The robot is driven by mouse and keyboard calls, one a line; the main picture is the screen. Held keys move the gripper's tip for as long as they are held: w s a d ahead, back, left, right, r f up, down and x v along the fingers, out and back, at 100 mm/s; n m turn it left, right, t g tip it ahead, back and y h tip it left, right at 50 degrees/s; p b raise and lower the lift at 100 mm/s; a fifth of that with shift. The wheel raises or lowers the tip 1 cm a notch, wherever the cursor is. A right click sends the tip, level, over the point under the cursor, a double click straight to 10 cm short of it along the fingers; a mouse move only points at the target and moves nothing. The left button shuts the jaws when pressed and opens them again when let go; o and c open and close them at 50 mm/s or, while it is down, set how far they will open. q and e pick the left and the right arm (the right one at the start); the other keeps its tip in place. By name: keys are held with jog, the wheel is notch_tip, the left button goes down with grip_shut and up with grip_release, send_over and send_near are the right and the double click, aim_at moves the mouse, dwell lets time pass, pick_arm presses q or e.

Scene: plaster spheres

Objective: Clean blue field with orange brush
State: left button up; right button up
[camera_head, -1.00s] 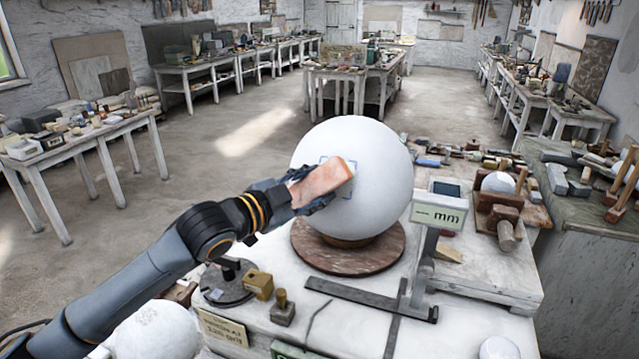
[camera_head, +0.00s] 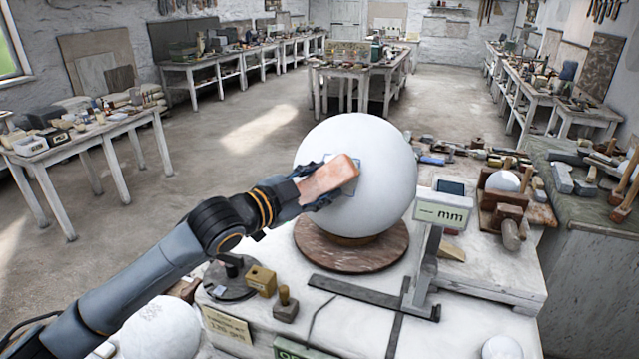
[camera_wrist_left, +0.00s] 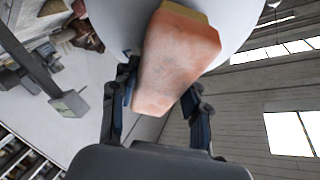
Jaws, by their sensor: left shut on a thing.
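A large white plaster sphere (camera_head: 375,170) rests on a round brown turntable (camera_head: 349,256) in the head view. A blue outlined field (camera_head: 351,163) shows on the sphere's front left face, partly covered by the brush. My left gripper (camera_head: 314,190) is shut on the orange brush (camera_head: 332,177), holding it against or very near the sphere over that field. In the left wrist view the orange brush (camera_wrist_left: 172,62) sits between both fingers, its pale far edge at the white sphere (camera_wrist_left: 118,22). Whether it touches is hidden. My right gripper does not show.
A stand marked "mm" (camera_head: 439,213) is right of the sphere. A smaller sphere (camera_head: 158,328) is at lower left. Several tools lie at right.

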pick_arm(q)
jog(key=shift+w+d, duration=0.1)
jog(key=shift+w, duration=0.05)
jog(key=shift+f, duration=0.1)
jog(key=shift+a+f, duration=0.7)
jog(key=shift+a, duration=0.2)
jog(key=shift+d+r, duration=1.45)
jog(key=shift+d, duration=0.3)
jog(key=shift+w+a+f+b, duration=0.1)
jog(key=shift+a+f+b, duration=0.05)
jog(key=shift+a+f, duration=0.65)
jog(key=shift+a+f+b, duration=0.15)
jog(key=shift+a+f, duration=0.45)
jog(key=shift+a, duration=0.35)
jog(key=shift+d+r+p, duration=0.15)
jog(key=shift+d+r, duration=0.55)
jog(key=shift+d, duration=0.2)
jog(key=shift+d+r+p, duration=0.15)
jog(key=shift+d+r, duration=0.55)
jog(key=shift+d, duration=0.15)
